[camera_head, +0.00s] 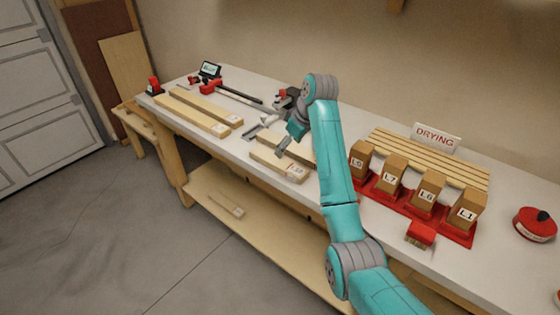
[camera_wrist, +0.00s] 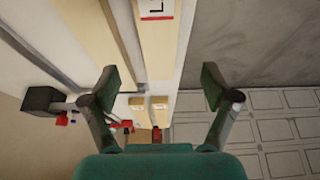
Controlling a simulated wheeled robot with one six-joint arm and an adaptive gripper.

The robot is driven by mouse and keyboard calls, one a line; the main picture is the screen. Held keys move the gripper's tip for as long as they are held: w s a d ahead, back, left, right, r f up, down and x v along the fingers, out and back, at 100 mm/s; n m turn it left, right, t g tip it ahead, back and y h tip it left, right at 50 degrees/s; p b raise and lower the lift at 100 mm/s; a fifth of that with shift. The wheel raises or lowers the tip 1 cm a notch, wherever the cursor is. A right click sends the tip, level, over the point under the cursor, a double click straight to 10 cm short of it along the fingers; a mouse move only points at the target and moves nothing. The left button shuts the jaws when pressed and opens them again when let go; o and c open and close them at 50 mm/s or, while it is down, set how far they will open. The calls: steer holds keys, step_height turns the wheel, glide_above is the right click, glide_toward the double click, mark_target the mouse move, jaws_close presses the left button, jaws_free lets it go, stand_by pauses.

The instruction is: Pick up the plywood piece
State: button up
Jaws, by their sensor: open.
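Several pale wooden pieces lie on the white bench; I cannot tell for sure which is the plywood piece. A short board with a white-and-red label (camera_head: 272,164) lies near the bench's front edge, just below my gripper (camera_head: 283,147). In the wrist view a labelled board (camera_wrist: 159,48) runs up between the fingers of my gripper (camera_wrist: 160,88). My gripper is open and empty, above the board and apart from it. Another pale board (camera_head: 297,148) lies behind, partly hidden by my arm. Two long boards (camera_head: 205,108) lie further left.
To the right, labelled wooden blocks (camera_head: 393,174) stand on red trays, before a slatted rack with a "DRYING" sign (camera_head: 436,137). A red round container (camera_head: 535,224) stands at far right. Clamps and a small screen (camera_head: 209,70) are at the back left. A lower shelf (camera_head: 255,235) runs beneath.

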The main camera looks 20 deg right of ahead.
mark_target(279, 160)
steer(key=x, duration=0.4)
steer(key=shift+f, duration=0.1)
steer(key=shift+w+x, duration=0.15)
steer(key=shift+x, duration=1.2)
steer(key=shift+w+x, duration=0.1)
steer(key=shift+x, duration=1.2)
steer(key=shift+a, duration=0.1)
steer(key=c, duration=1.4)
steer(key=shift+r, duration=0.25)
